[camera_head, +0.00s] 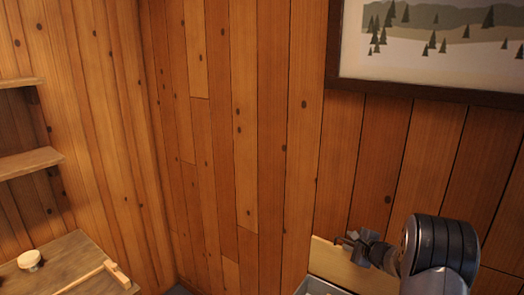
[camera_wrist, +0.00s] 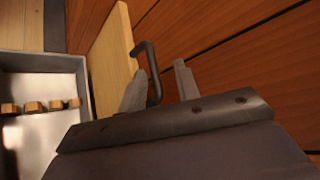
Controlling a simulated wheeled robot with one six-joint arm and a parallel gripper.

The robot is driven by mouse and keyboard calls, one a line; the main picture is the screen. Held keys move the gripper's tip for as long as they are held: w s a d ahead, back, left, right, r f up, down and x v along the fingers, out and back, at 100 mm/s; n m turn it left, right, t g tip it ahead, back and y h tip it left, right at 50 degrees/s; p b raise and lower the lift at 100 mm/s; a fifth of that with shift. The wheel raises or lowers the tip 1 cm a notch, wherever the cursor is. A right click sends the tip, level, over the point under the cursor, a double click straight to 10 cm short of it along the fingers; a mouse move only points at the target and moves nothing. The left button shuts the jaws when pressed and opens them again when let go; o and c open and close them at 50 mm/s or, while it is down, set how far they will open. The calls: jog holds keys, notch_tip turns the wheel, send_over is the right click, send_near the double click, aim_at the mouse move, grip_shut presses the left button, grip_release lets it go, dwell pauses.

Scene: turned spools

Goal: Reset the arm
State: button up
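My gripper (camera_head: 364,246) is at the lower right of the head view, beside an upright light wooden panel (camera_head: 340,262). In the wrist view my gripper (camera_wrist: 160,85) has its two grey fingers apart. A dark bent handle (camera_wrist: 150,68) on the wooden panel (camera_wrist: 110,62) shows between the fingers, near the left one, with a gap to the right one. Whether the left finger touches the handle I cannot tell. The panel looks like the front of an open drawer.
Beside the panel is a grey-walled drawer or tray (camera_wrist: 85,85) with several small wooden pieces (camera_wrist: 35,106). A wooden table (camera_head: 60,255) at the left holds a pale round object (camera_head: 29,260) and a wooden mallet-like tool (camera_head: 115,274). Shelves (camera_head: 30,162) and a framed picture (camera_head: 430,50) are on the walls.

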jog(key=shift+x, duration=1.15)
jog(key=shift+s, duration=0.1)
jog(key=v, duration=1.1)
jog(key=x, duration=1.1)
jog(key=shift+a+f, duration=0.1)
jog(key=shift+a, duration=0.15)
jog(key=shift+s, duration=0.15)
